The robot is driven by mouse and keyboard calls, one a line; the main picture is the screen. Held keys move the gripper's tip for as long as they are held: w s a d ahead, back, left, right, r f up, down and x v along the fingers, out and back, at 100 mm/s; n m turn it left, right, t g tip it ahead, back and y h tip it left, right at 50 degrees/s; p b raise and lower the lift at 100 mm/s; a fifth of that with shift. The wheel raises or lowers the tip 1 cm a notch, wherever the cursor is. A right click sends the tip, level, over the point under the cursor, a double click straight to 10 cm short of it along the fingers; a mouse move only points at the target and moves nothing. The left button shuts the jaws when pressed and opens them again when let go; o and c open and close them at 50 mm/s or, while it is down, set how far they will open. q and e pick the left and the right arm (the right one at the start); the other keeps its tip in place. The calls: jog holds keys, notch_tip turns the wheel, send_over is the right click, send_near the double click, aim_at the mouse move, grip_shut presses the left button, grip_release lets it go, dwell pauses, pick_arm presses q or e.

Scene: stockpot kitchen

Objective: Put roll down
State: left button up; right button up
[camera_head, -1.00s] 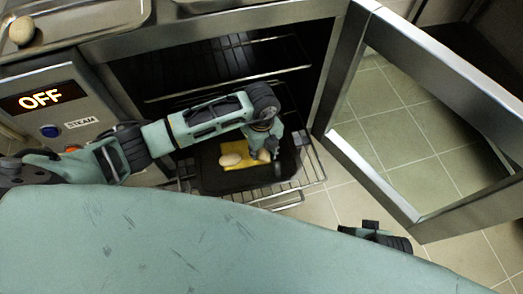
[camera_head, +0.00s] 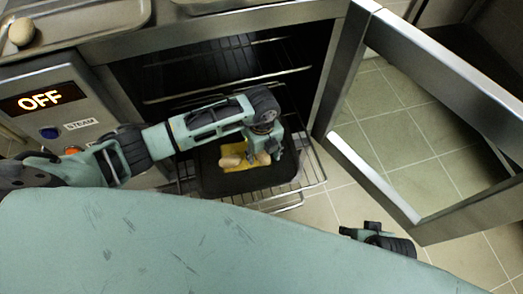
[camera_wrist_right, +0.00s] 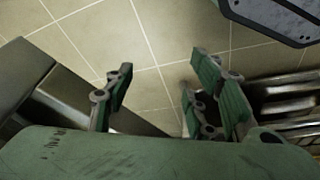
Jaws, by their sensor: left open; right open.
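The left roll (camera_head: 231,161) lies clear of the gripper. The right roll (camera_head: 263,159) is at my left gripper (camera_head: 264,154), whose fingers are open beside it and partly hide it. I cannot tell whether the fingers touch it.
Another roll (camera_head: 21,31) lies on a metal tray (camera_head: 85,24) on top at the upper left. The oven door (camera_head: 350,165) stands open at the right. The wire rack (camera_head: 303,186) juts out around the dark tray. A panel (camera_head: 42,99) reads OFF.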

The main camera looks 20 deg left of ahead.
aim_at(261, 154)
pick_arm(q)
jog(key=shift+r, duration=0.1)
jog(key=shift+r, duration=0.3)
notch_tip(261, 154, up, 12)
jog(key=p, duration=0.2)
jog(key=shift+f+p, duration=0.25)
jog(key=shift+p, duration=0.1)
pick_arm(e)
notch_tip(261, 154, down, 9)
jog(key=s, duration=0.2)
jog(key=shift+g, duration=0.3)
